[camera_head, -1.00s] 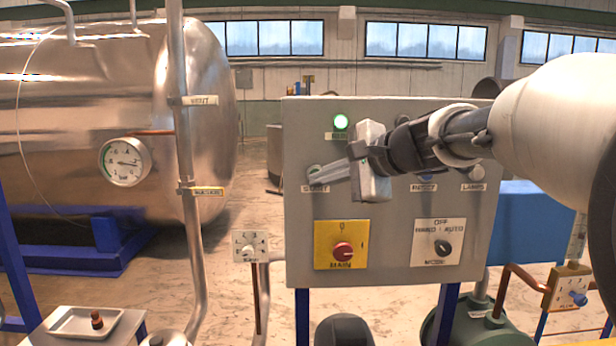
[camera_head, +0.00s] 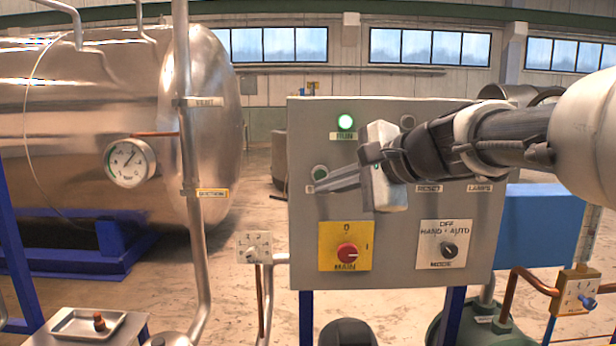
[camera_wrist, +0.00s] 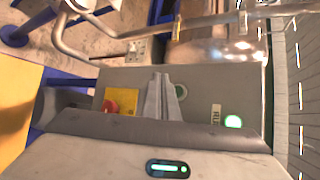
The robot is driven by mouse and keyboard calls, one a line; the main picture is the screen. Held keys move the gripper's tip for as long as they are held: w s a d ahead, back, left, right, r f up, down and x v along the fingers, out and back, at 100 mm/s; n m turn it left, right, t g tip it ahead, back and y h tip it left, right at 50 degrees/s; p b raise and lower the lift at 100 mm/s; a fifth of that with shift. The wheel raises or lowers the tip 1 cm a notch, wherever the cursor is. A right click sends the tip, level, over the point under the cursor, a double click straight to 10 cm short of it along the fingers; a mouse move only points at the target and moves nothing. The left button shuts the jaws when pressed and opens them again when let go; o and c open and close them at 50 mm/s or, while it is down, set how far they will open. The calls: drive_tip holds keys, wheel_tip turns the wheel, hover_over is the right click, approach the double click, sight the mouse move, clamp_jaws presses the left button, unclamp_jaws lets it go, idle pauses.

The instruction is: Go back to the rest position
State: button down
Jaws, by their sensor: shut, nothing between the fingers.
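My gripper (camera_head: 312,187) is shut and empty in front of the left part of the grey control panel (camera_head: 390,275). Its fingers cover part of the label under a dark green button (camera_head: 320,173); I cannot tell any gap to the panel, but the button's face shows clear above them. In the wrist view the closed fingers (camera_wrist: 165,82) point toward the panel (camera_wrist: 205,78). A green RUN lamp (camera_head: 345,122) is lit above. The red MAIN switch (camera_head: 347,253) sits on a yellow plate, and the black MODE knob (camera_head: 448,249) on a white plate.
A large steel tank (camera_head: 90,120) with a round gauge (camera_head: 129,162) stands at left, behind a vertical pipe (camera_head: 185,150). A small tray (camera_head: 72,324) is at the lower left. A valve plate (camera_head: 574,292) and copper pipe are at lower right. Open floor lies between tank and panel.

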drive_tip(key=s+d+f+n+g+h+p, duration=0.1)
drive_tip(key=s+d+f+n+h, duration=0.1)
drive_tip(key=s, duration=0.6)
drive_tip(key=s+d+f+n+g+h+p, duration=0.2)
drive_tip(key=s+d+f+n+h, duration=0.1)
drive_tip(key=s+f+n, duration=0.4)
drive_tip(key=s+d+f+n+g+h+p, duration=0.1)
drive_tip(key=s+d+f+n+h, duration=0.2)
drive_tip(key=s+f, duration=0.4)
drive_tip(key=s+d+n, duration=0.1)
drive_tip(key=s, duration=0.1)
drive_tip(key=shift+s+d+n, duration=0.3)
drive_tip(key=shift+s+d, duration=0.1)
